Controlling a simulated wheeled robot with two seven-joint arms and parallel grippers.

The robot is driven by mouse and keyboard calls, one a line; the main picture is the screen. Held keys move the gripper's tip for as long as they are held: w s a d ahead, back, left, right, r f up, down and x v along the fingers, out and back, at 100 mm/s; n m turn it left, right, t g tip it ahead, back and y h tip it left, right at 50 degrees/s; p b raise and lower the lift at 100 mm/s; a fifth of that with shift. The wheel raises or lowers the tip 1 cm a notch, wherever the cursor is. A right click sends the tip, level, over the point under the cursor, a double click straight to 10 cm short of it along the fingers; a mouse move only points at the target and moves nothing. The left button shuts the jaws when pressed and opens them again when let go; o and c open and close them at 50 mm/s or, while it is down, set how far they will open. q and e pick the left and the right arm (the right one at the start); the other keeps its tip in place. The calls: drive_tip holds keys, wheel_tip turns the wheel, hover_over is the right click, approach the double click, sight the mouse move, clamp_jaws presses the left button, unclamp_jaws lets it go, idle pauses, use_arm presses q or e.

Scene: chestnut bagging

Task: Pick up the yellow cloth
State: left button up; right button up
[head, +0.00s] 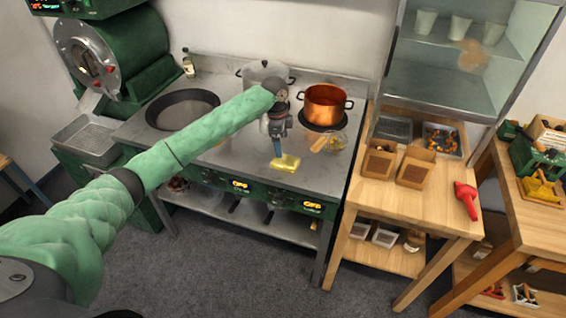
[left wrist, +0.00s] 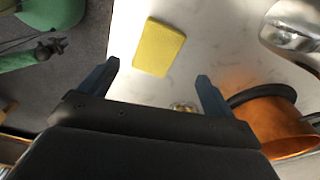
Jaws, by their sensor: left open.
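A yellow cloth (head: 285,162) lies flat on the metal stove top near its front edge, right of the middle. It also shows in the left wrist view (left wrist: 158,47), as a rounded rectangle beyond the fingertips. My left gripper (head: 277,146) is just above and behind the cloth in the head view. In the left wrist view its two blue fingers (left wrist: 157,72) are spread wide with nothing between them, and the cloth is apart from them. My right gripper is not in view.
A copper pot (head: 325,104) stands on the stove right of my left gripper. A wide dark pan (head: 182,109) is at the left. A silver pot (head: 264,71) stands behind. A wooden table (head: 412,200) with small boxes adjoins the stove at the right.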

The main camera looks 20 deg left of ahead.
sight(285, 161)
use_arm(q)
drive_tip(key=shift+s+d+m, duration=0.15)
drive_tip(key=shift+d+m, duration=0.05)
drive_tip(key=shift+m, duration=0.7)
drive_tip(key=shift+d+f+p, duration=0.1)
drive_tip(key=shift+f+p, duration=0.5)
drive_tip(key=shift+f, duration=0.55)
drive_tip(key=f+p, duration=0.2)
drive_tip(key=f, duration=0.1)
drive_tip(key=f+p, duration=0.1)
drive_tip(key=shift+s+d+f, duration=0.1)
drive_tip(key=shift+d+f, duration=0.2)
drive_tip(key=shift+d, duration=0.05)
drive_tip(key=shift+f, duration=0.4)
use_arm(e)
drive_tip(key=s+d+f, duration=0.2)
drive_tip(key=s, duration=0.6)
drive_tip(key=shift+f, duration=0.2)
use_arm(q)
drive_tip(key=c, duration=1.1)
drive_tip(key=shift+r, duration=0.15)
